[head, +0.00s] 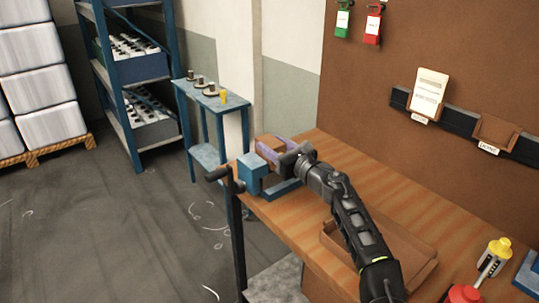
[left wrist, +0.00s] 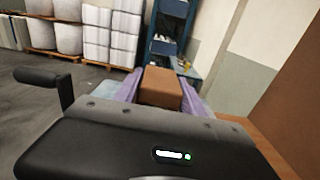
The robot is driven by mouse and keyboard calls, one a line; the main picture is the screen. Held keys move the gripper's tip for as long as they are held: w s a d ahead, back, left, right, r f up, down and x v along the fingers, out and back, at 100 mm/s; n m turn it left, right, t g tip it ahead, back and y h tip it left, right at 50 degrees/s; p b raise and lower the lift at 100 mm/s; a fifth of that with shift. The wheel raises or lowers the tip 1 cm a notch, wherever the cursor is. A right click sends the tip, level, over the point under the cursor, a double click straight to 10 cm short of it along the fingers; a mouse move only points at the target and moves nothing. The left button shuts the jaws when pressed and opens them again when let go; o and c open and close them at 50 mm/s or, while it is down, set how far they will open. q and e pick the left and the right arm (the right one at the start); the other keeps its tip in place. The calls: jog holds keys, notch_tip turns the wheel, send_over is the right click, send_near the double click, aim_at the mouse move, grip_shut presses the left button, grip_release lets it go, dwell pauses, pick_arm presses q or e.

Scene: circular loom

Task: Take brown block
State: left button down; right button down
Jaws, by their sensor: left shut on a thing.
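The brown block (head: 268,141) is at the far left corner of the wooden workbench, by the blue vise (head: 250,175). My left gripper (head: 274,152) is shut on it, with purple fingers along its sides. In the left wrist view the brown block (left wrist: 160,88) sits between the two purple fingers (left wrist: 193,100). The vise partly shows beneath the block and gripper. I cannot tell whether the block still touches the vise. My right gripper is not in view.
The vise's black handle (head: 216,173) sticks out left of the bench (head: 325,150). A shallow brown tray (head: 405,246) lies under my forearm. A brown board (head: 440,35) rises behind. A small blue table (head: 198,92) stands beyond.

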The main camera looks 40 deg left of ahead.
pick_arm(q)
jog(key=shift+r+p, duration=2)
jog(key=shift+r, duration=0.75)
